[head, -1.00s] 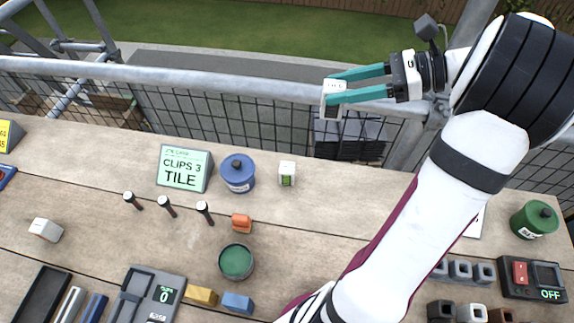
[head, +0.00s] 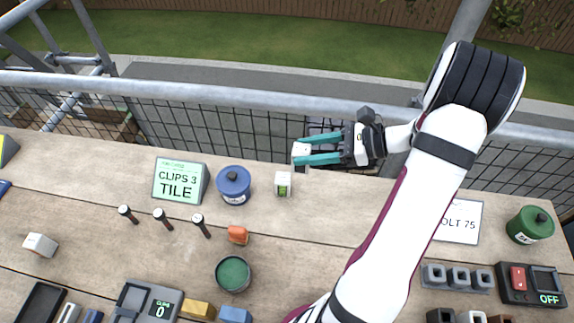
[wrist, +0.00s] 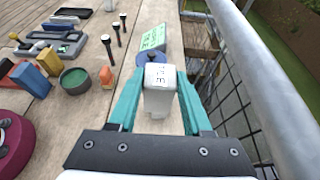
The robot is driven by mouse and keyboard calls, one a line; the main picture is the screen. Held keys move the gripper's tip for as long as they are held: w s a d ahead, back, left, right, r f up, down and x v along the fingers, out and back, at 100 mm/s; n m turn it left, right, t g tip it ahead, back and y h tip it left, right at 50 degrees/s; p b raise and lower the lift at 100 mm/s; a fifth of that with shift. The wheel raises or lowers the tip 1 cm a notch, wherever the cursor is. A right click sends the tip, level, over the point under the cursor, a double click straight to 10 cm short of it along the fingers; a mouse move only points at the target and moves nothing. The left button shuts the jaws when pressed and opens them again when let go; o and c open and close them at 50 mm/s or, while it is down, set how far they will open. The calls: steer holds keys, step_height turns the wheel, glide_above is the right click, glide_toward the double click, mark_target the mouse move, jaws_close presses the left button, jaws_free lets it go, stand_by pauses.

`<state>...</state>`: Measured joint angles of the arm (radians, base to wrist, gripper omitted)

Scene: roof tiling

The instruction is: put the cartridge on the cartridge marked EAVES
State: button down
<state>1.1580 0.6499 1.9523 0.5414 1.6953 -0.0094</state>
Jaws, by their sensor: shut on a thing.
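My gripper (head: 306,151) has its teal fingers shut on a white cartridge (head: 299,152), held raised near the table's back edge. In the wrist view the held cartridge (wrist: 160,88) fills the space between the fingertips; its top lettering is small, perhaps TILE. A second white cartridge with a green label (head: 283,184) stands upright on the table, below and slightly left of the held one in the head view, apart from it. A white block (head: 40,245) lies at the far left. I cannot read EAVES on either.
A blue lidded pot (head: 233,185) stands close left of the standing cartridge, and a CLIPS 3 TILE sign (head: 180,181) beyond it. An orange piece (head: 237,235) and a green open pot (head: 233,273) lie nearer. A metal rail (head: 240,98) runs behind the table.

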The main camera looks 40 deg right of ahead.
steer(key=shift+w+a+f, duration=0.4)
steer(key=shift+w+f, duration=0.25)
steer(key=shift+f, duration=0.45)
steer(key=shift+w+a+f, duration=0.4)
steer(key=shift+w+f, duration=0.25)
steer(key=shift+f, duration=0.5)
steer(key=shift+w+a+f, duration=0.4)
steer(key=shift+w+f, duration=0.25)
steer(key=shift+f, duration=0.45)
steer(key=shift+c, duration=1.7)
jaws_free()
